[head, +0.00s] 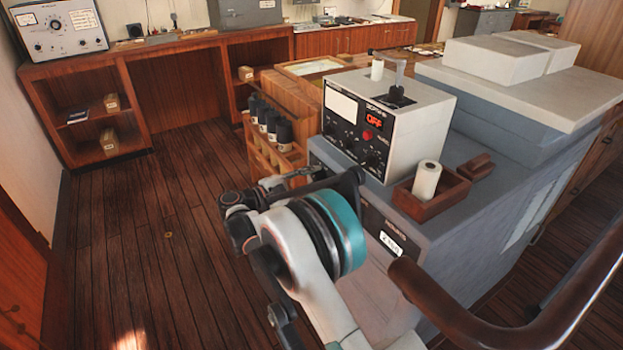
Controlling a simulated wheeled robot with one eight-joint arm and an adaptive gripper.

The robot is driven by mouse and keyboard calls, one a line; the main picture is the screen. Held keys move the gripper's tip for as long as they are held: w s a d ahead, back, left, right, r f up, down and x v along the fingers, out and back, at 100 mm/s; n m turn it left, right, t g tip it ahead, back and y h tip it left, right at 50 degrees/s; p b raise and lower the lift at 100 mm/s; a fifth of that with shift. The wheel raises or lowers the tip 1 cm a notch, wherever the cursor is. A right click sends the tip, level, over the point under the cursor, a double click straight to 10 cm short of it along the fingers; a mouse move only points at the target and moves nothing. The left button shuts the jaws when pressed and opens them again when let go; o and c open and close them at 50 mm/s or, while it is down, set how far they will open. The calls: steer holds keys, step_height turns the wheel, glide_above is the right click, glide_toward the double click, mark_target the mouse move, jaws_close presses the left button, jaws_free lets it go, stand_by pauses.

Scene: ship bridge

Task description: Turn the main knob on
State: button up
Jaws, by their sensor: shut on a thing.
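The control box (391,113) is pale, with a dark front panel, and stands on the grey console. Its small display (375,123) reads OFF in orange-red. A red button (367,135) sits below the display. Several dark knobs show on the panel, one at its lower right (374,161); I cannot tell which is the main knob. My gripper (300,176) is in front of the console, below and left of the panel in the picture. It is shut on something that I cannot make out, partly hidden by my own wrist.
A wooden tray (431,205) with a white roll stands right of the box. A wooden rack (262,150) with dark cylinders is at the left. A brown handrail (480,325) crosses the lower right.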

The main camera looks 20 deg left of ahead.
stand_by(0.4)
steer(key=o, duration=1.1)
steer(key=shift+s+a, duration=0.1)
steer(key=v, duration=1.1)
steer(key=shift+s+a, duration=0.25)
steer(key=shift+s+a, duration=0.1)
